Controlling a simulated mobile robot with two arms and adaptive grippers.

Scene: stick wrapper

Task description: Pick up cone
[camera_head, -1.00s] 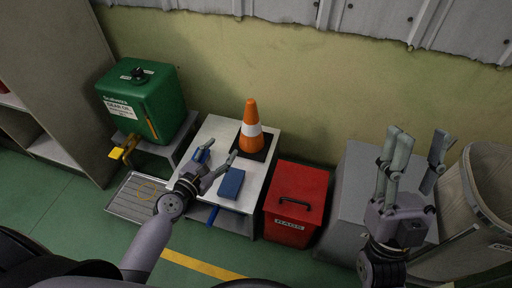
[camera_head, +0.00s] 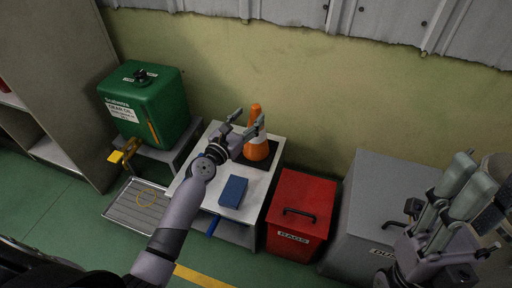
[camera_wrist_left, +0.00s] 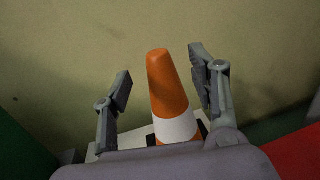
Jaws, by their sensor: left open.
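The orange cone (camera_head: 257,149) with a white band stands upright on a black base on the white table (camera_head: 262,184). My left gripper (camera_head: 248,120) is open in front of the cone and hides part of it in the head view. In the left wrist view the cone (camera_wrist_left: 167,85) shows between the two spread fingers of the left gripper (camera_wrist_left: 160,82), with a gap on each side. My right gripper (camera_head: 462,195) is raised at the right, with its fingers spread apart and nothing between them.
A blue box (camera_head: 233,191) lies on the table in front of the cone. A green oil container (camera_head: 148,104) stands at the left. A red rags bin (camera_head: 299,213) and a grey bin (camera_head: 382,205) stand at the right. The wall (camera_head: 300,80) is close behind.

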